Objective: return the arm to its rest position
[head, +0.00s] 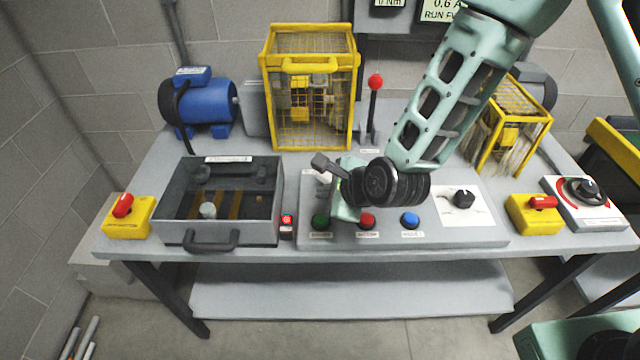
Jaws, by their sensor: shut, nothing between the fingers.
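My gripper (328,165) is at the end of my green arm, which reaches down from the upper right over the middle of the bench. The wrist hangs above the grey control panel (470,237). The gripper is shut with nothing in it, in front of the yellow cage. The wrist hides part of the panel. A green button (320,221), a red button (366,221) and a blue button (410,220) show along the panel's front. Whether the gripper touches the panel cannot be told.
A grey box with a handle (212,240) sits left of the panel. Behind stand a blue motor (208,103), a yellow cage (265,90) and a red-knobbed lever (375,83). A second cage (540,125) is close right of my arm. The bench's lower shelf (350,292) is bare.

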